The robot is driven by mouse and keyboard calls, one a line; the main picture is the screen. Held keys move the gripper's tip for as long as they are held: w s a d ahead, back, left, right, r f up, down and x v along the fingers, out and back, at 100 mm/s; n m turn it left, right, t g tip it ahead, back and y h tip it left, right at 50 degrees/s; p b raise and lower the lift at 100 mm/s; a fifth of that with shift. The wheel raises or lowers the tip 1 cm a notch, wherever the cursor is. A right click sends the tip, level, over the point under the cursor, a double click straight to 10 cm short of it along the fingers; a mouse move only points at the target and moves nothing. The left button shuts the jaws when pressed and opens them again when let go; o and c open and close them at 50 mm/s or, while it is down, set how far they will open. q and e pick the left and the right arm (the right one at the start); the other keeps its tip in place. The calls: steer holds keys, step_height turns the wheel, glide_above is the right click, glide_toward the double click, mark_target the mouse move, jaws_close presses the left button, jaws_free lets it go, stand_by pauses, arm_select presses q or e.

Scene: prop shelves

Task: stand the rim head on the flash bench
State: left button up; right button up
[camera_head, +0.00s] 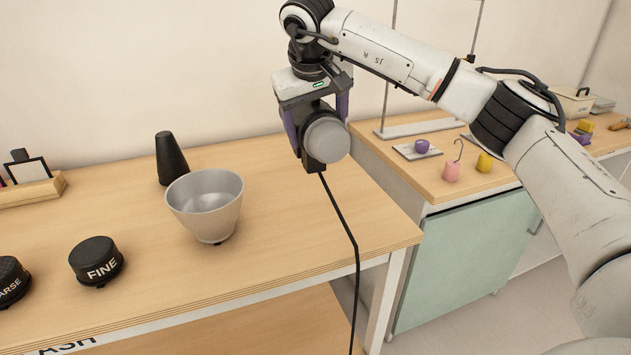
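My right gripper (316,112), with purple fingers, comes in from the right at the upper middle. It is shut on a black flash head with a round pale grey front (327,140), which I take to be the rim head. The head is held in the air above the back right part of a light wooden bench (270,258). A black cable (343,225) hangs from the head past the bench's right end. The bench's front label (68,346) is partly cut off and reads "ASH". My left gripper is not in view.
On the bench stand a grey bowl-shaped reflector (207,200), a black cone (171,158), a black "FINE" disc (97,260) and another dark disc (10,283). The bench's right part is clear. A second bench (400,165) at right holds pink (451,171) and yellow (484,162) weights.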

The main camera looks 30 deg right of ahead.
mark_target(313, 129)
step_height(313, 129, down, 9)
steer(key=shift+w+f+b, duration=0.1)
steer(key=shift+b, duration=0.4)
steer(key=o, duration=0.8)
steer(key=shift+f, duration=0.25)
steer(key=shift+c, duration=0.2)
steer(key=o, duration=0.3)
steer(key=shift+o, duration=0.5)
steer(key=shift+r, duration=0.1)
steer(key=shift+r, duration=0.1)
steer(key=p+v, duration=0.1)
steer(key=v, duration=1.1)
steer(key=shift+a, duration=0.1)
